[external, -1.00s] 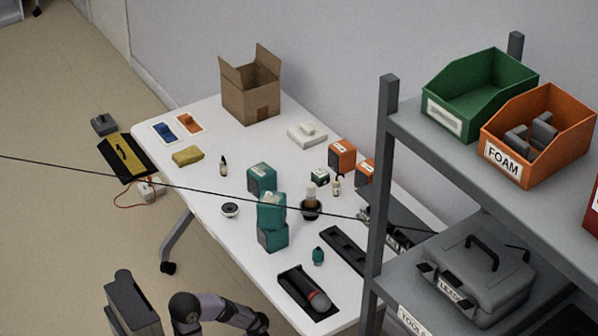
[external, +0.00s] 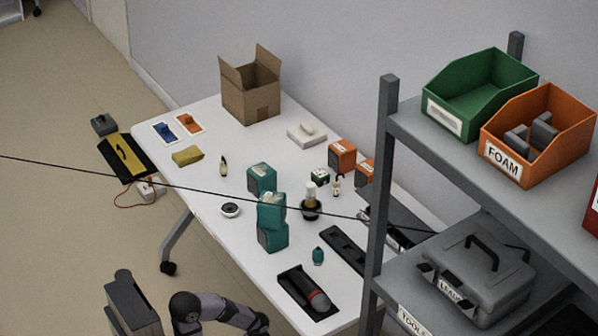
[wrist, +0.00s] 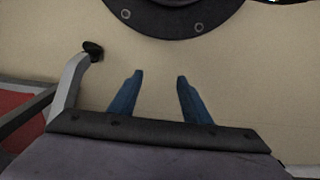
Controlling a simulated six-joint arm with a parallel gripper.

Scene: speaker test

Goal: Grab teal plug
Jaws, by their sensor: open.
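The teal plug (external: 318,256) is a small, rounded teal piece with a narrower top. It stands on the white table (external: 215,185) near the front, in the external view, between two black trays. My gripper (wrist: 160,77) shows in the wrist view with its two blue fingers apart and nothing between them. Beige floor lies behind the fingers there. The plug is not in the wrist view. In the external view my arm is low at the bottom edge, and the gripper's fingers cannot be made out there.
Teal boxes (external: 272,238) stand left of the plug. A black tray with a grey and red cylinder (external: 318,300) lies in front of it; a long black tray (external: 343,248) lies to its right. A grey shelf rack (external: 383,180) stands at the right. A dark cable crosses the view.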

